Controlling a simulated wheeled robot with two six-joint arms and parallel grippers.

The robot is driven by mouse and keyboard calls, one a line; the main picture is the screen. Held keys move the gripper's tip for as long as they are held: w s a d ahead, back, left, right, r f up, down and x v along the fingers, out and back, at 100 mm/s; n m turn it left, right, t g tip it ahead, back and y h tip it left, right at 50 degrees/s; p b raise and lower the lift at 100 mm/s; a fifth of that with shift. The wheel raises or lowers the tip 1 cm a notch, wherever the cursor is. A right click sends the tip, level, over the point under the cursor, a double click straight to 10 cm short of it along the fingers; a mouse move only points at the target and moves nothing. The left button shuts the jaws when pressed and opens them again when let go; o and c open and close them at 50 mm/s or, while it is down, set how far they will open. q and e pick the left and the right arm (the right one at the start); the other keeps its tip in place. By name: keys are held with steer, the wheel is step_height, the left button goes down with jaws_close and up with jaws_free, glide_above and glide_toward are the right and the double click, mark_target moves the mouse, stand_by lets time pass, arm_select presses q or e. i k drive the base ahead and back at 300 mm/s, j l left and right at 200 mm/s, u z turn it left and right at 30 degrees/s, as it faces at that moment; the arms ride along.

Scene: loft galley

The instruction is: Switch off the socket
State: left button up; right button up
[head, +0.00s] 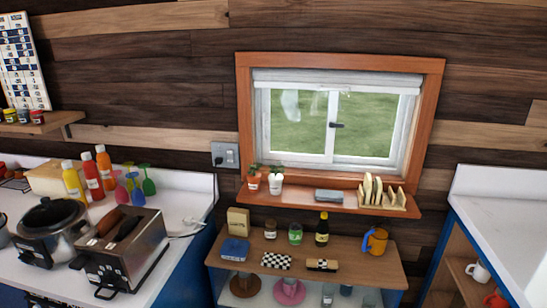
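The socket (225,155) is a grey plate on the dark wood wall, left of the window and above the left counter. A black plug sits in its left side. The switch is too small to tell its position. Neither of my grippers shows in the head view.
A window shelf (330,196) holds potted plants and a rack. A low wooden shelf unit (345,259) stands below, with bottles and a jug.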

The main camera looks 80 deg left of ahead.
mark_target(230, 153)
steer(key=u, duration=3.2)
